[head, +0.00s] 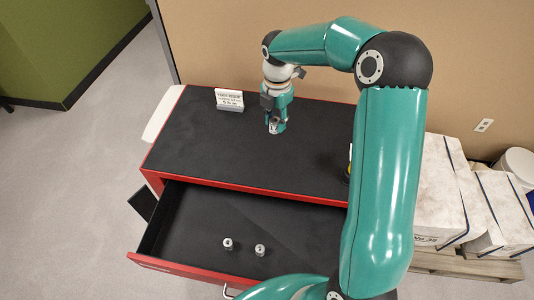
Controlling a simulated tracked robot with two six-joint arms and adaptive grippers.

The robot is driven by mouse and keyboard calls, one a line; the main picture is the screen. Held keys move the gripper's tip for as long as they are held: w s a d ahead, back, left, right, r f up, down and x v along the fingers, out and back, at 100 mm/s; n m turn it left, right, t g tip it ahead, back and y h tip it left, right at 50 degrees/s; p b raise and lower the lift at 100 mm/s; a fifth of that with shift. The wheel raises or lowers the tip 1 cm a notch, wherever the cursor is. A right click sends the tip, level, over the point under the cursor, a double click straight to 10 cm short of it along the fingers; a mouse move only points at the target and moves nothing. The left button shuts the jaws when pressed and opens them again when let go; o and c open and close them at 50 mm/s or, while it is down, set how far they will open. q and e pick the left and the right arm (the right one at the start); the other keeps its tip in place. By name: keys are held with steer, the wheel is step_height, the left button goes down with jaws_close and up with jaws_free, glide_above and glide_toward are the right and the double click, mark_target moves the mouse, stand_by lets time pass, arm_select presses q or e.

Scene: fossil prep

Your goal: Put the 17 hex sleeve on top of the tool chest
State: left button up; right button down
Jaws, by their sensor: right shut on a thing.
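The tool chest (190,140) is red with a black top mat, and its top drawer is pulled open. My right gripper (274,127) points down over the middle of the chest top, close to the surface. It is shut on a small metal piece, apparently a hex sleeve, mostly hidden by the fingers; I cannot read a size on it. Two small silver sleeves stand apart in the open drawer, the left one (228,243) and the right one (260,250). Their sizes are too small to read. My left gripper is not in view.
A small white sign (229,99) stands at the back left of the chest top. The mat around it is mostly clear. My right arm hides the chest's right side. White strapped blocks (440,195) sit on a pallet at the right.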

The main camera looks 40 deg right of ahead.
step_height(320, 180, down, 4)
steer(key=b, duration=0.7)
glide_above(273, 167)
step_height(273, 167, down, 10)
steer(key=shift+s+f, duration=0.1)
steer(key=shift+f, duration=0.1)
step_height(273, 167, down, 5)
steer(key=b, duration=0.4)
steer(key=shift+f, duration=0.15)
steer(key=c, duration=0.8)
jaws_free()
